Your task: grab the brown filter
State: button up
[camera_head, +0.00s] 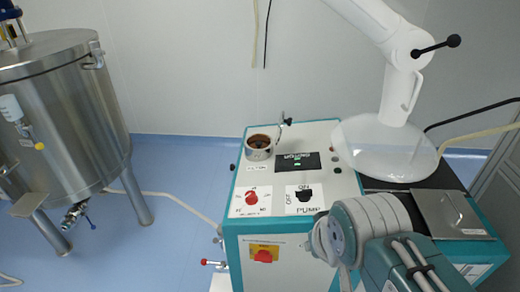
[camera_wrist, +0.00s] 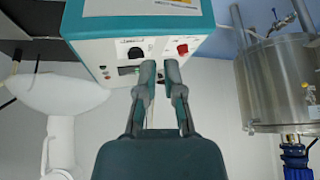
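The brown filter (camera_head: 259,141) sits inside a small round metal cup (camera_head: 259,153) with an upright handle, on the top left of the teal and white machine. In the head view my teal and grey arm is at the lower right, in front of the machine, and my gripper's fingers do not show. In the wrist view my gripper (camera_wrist: 160,66) has its two grey fingers apart with nothing between them, pointing towards the machine's panel. I cannot make out the filter in the wrist view, which sees the machine upside down.
The machine top (camera_head: 320,131) carries a red knob (camera_head: 251,197), a black pump switch (camera_head: 304,194) and a small display. A white extraction hood (camera_head: 385,150) hangs over its right side.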

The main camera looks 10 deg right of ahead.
aim_at(258, 145)
jog(key=i+j+z, duration=0.25)
jog(key=j, duration=0.15)
jog(key=i+j+z, duration=0.25)
jog(key=j+z, duration=0.25)
jog(key=j, duration=0.3)
jog(key=i+j+z, duration=0.1)
jog(key=j+z, duration=0.15)
jog(key=j, duration=0.2)
jog(key=j+z, duration=0.25)
jog(key=j, duration=0.25)
jog(key=i, duration=0.05)
